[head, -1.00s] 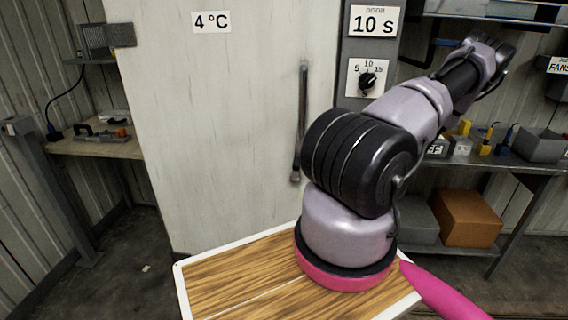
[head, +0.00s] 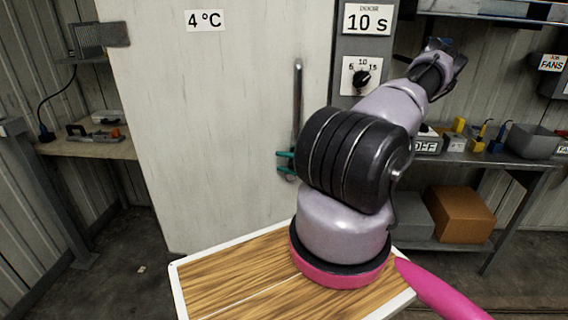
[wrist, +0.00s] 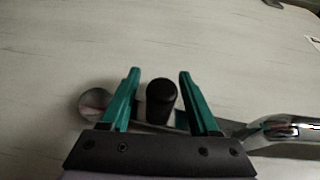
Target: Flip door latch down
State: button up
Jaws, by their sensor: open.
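The white door (head: 220,110) fills the middle of the head view. A dark vertical bar (head: 298,95) stands on it near its right edge. My gripper (head: 285,163) shows as teal fingertips at the bar's lower end, partly hidden by my own arm. In the wrist view my gripper (wrist: 158,85) is open, its teal fingers on either side of a black rounded knob (wrist: 162,97). I see gaps beside the knob. A metal piece with a round end (wrist: 95,102) lies behind the fingers. I cannot tell how these parts join as the latch.
A control panel with a dial (head: 361,78) is right of the door. A wood-topped surface (head: 225,280) lies under my arm's base. A shelf with a cardboard box (head: 460,213) stands at right, a workbench (head: 90,147) at left. A chrome part (wrist: 285,130) is right of my fingers.

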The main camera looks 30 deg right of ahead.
grip_shut()
dwell(1.4)
